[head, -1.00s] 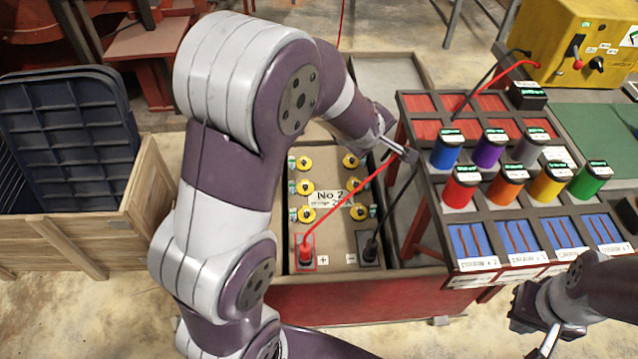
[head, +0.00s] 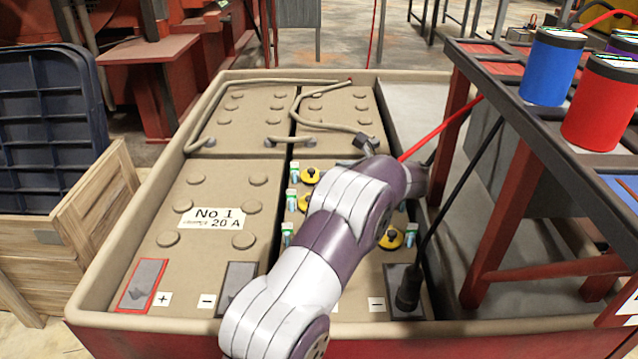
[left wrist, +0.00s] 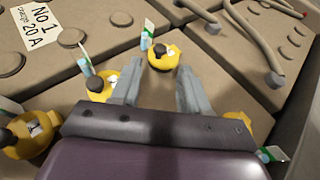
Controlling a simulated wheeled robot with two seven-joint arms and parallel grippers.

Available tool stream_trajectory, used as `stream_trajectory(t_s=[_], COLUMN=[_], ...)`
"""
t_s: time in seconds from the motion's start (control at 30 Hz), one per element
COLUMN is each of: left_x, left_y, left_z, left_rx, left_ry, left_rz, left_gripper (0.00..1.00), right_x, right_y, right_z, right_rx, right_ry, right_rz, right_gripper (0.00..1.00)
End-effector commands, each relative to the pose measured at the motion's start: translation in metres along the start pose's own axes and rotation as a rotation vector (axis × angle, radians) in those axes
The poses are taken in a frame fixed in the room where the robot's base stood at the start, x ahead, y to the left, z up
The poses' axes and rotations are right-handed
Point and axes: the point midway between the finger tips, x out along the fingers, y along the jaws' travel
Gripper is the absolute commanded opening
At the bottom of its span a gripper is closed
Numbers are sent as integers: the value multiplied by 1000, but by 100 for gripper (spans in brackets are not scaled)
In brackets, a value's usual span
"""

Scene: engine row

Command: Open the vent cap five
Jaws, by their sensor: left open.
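Several yellow vent caps with dark knobs sit on the right front battery. In the head view one cap (head: 308,175) shows left of my arm and another (head: 391,237) right of it; the arm covers others. My left gripper (left wrist: 159,72) is open and empty in the left wrist view, its fingers pointing down toward the battery top. One yellow cap (left wrist: 165,56) lies just beyond the fingertips; another (left wrist: 102,82) is beside the left finger. A third cap (left wrist: 22,134) is at lower left, and one (left wrist: 240,121) is partly hidden at right. I cannot read which is number five.
The battery marked No 1 (head: 190,185) stands to the left. A black clamp (head: 408,288) and its cable stand at the front right of the capped battery. A red cable (head: 440,130) rises to the right. A rack (head: 500,235) with coloured cans closes the right side.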

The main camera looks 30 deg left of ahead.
Motion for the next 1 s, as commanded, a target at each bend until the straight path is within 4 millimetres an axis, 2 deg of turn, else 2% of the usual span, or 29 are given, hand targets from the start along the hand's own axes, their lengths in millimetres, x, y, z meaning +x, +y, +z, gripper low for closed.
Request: stream_trajectory(t_s=[0.03, 0.23, 0.4, 0.63, 0.67, 0.7, 0.8, 0.93, 1.0], left_x=[17, 57, 70, 70, 70, 70, 70, 70, 68], left_y=[0, 0, 0, 0, 0, 0, 0, 0, -1], left_z=[-8, -5, -1, 0, 0, 0, 0, 1, 5], left_rx=[-2, 1, 2, 4, 4, 4, 4, 5, 12], left_ry=[0, -1, -1, -1, -1, -1, -1, 0, 9], left_rz=[2, 0, -2, -3, -3, -3, -3, -2, 2], left_gripper=[45, 45, 45, 45, 42, 29, 0, 0, 0], right_x=[15, 34, 39, 38, 38, 38, 38, 36, 26], right_y=[0, 0, 0, 0, 0, 0, 0, 0, 0], right_z=[2, 4, 5, 5, 5, 5, 5, 4, 3], right_rx=[0, 0, 0, 0, 0, 0, 0, 0, 0], right_ry=[-1, -1, -1, -1, -1, -1, -1, -1, -1], right_rz=[0, 0, 0, 0, 0, 0, 0, 0, 0], right_gripper=[0, 0, 0, 0, 0, 0, 0, 0, 0])
